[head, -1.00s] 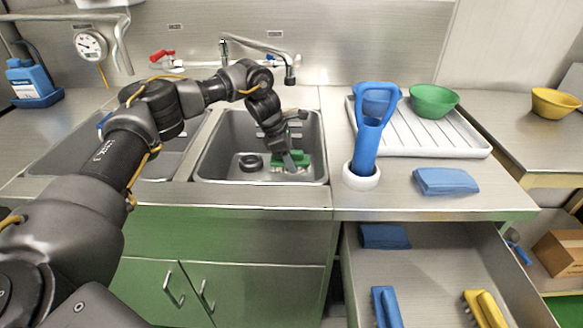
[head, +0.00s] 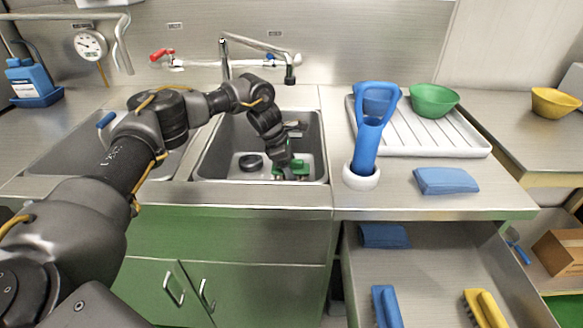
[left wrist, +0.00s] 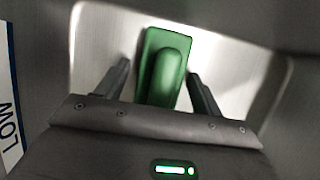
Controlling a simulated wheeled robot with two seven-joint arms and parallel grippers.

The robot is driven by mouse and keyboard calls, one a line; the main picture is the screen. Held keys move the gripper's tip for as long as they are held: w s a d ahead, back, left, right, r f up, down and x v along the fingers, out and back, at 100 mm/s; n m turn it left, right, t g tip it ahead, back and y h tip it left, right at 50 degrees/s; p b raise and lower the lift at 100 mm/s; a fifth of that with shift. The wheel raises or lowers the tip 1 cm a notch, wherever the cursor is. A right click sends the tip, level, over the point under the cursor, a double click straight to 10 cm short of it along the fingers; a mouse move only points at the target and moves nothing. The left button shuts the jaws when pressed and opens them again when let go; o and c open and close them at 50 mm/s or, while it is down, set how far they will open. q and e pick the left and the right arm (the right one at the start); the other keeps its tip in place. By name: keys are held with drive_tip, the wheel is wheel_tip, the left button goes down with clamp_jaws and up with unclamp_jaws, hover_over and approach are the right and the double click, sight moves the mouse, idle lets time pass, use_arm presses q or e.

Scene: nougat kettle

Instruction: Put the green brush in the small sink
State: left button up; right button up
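The green brush (head: 300,168) is inside the small sink (head: 205,165), low near its front right part and partly hidden by my gripper in the head view. My left gripper (head: 287,166) reaches down into the sink over the brush. In the left wrist view the brush (left wrist: 164,70) lies between the two fingers of my left gripper (left wrist: 160,72), with a visible gap on each side, so the gripper looks open. Whether the brush touches the sink floor is hard to tell. My right gripper is not in view.
A faucet (head: 258,43) stands behind the sink. To the right are a blue tool in a white holder (head: 361,178), a blue cloth (head: 445,180) and a white drainer (head: 455,139) with bowls. An open drawer (head: 440,270) below holds a blue and a yellow brush.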

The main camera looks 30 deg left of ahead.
use_arm(q)
drive_tip(key=shift+r, duration=0.2)
drive_tip(key=v, duration=1.1)
drive_tip(key=shift+a+r, duration=0.2)
drive_tip(key=shift+r, duration=0.25)
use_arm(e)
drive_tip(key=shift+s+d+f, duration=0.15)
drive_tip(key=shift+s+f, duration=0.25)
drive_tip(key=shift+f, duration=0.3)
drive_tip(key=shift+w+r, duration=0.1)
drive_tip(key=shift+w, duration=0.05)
